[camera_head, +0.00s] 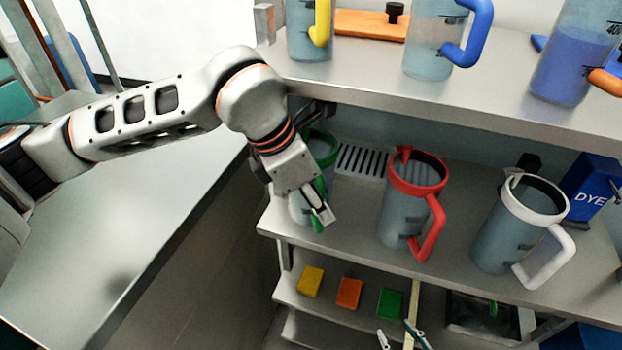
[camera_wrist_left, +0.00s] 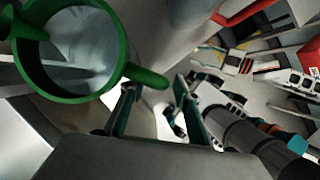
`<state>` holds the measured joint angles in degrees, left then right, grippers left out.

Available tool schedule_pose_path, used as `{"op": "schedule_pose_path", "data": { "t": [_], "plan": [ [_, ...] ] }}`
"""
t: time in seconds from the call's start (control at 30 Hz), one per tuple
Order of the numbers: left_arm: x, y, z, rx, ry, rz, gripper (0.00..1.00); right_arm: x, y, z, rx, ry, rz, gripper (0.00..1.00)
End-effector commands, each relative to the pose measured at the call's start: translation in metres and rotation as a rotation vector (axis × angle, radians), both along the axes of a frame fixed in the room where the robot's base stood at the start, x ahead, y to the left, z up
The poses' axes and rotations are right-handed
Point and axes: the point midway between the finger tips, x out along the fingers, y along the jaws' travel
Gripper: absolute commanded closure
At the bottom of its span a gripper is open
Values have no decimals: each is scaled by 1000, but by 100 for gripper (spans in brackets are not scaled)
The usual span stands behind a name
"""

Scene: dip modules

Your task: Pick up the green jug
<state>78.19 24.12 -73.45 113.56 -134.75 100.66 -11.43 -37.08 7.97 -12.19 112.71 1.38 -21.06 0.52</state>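The green jug (camera_head: 318,150), clear with a green rim and handle, stands on the middle shelf at its left end. My left gripper (camera_head: 318,214) is in front of it and hides much of its body and handle. In the left wrist view, the jug's green rim (camera_wrist_left: 79,98) is at the upper left. Its handle (camera_wrist_left: 148,76) reaches toward the space between the spread fingers of my left gripper (camera_wrist_left: 156,90); I cannot tell if they touch it. My right gripper (camera_head: 399,336) shows at the bottom edge with its fingertips apart and nothing between them.
A red jug (camera_head: 401,208) and a white jug (camera_head: 508,235) stand right of the green one, with a blue DYE box (camera_head: 590,188) behind. The upper shelf (camera_head: 430,98) overhangs the back. Yellow, orange and green blocks (camera_head: 349,293) lie below.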

Motion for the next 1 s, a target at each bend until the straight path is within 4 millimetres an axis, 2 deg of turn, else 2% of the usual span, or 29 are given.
{"op": "schedule_pose_path", "data": {
  "t": [0.03, 0.2, 0.47, 0.6, 1.0],
  "plan": [
    [-1, -1, -10, 2, 8, 1, 68, 0, 0, 4, 0, 0, 0, 60],
    [3, -6, -25, 2, 4, 2, 68, 0, -1, 5, -2, 1, 0, 60],
    [3, -7, -28, 1, 3, 1, 68, -2, -1, 3, -3, 6, 0, 60],
    [3, -7, -27, 1, 2, 1, 100, -2, -1, 2, -3, 7, 0, 60],
    [4, -7, -25, 1, 1, 1, 100, -1, 0, 5, -2, 3, 0, 60]
  ]
}}
